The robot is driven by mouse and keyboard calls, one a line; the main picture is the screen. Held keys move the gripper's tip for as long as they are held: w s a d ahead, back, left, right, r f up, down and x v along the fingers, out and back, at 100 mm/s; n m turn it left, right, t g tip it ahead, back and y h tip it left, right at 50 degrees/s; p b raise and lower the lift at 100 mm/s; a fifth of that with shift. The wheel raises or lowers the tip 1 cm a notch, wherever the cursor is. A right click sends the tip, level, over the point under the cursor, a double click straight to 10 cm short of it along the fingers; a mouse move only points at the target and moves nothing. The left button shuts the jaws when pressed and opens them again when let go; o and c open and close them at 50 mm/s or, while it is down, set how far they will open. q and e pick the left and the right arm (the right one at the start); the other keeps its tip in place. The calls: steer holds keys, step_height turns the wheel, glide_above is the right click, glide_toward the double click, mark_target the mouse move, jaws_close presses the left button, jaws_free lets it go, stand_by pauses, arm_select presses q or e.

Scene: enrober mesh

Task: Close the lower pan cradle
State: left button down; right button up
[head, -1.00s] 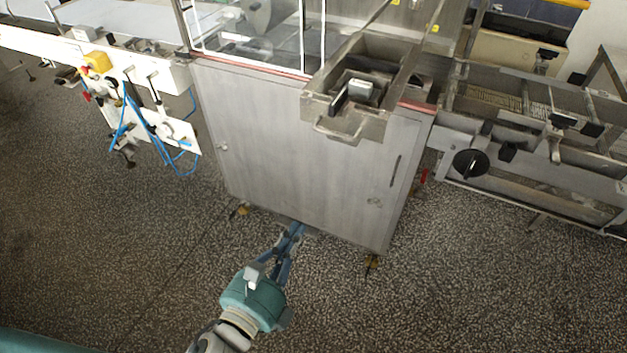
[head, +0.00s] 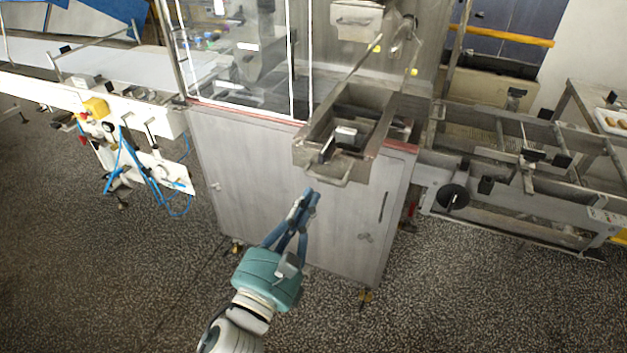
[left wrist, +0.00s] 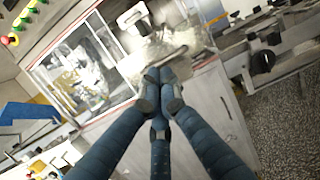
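The lower pan cradle (head: 303,158) is a metal open-topped box that juts out from the front of the steel cabinet, so it stands open. A loop handle (head: 330,180) is on its front end. My left gripper (head: 311,192) is just below and left of that handle in the head view, its blue fingers drawn together and nothing seen between them. In the left wrist view the fingertips (left wrist: 160,78) meet in front of the cradle's metal (left wrist: 160,48); whether they touch it I cannot tell. My right gripper is not in view.
The steel cabinet (head: 250,180) stands below the cradle, with a glazed enclosure (head: 240,60) above. A second pan with a handle (head: 356,18) sits higher up. Conveyor frames stand left (head: 60,88) and right (head: 560,190). The speckled floor in front is clear.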

mark_target(326, 168)
arm_select(q)
steer(key=shift+p+x, duration=0.35)
steer(key=shift+x, duration=1.15)
steer(key=shift+w+f, duration=0.1)
steer(key=x, duration=0.4)
steer(key=shift+w+f, duration=0.3)
steer(key=shift+f, duration=0.05)
steer(key=shift+s, duration=0.1)
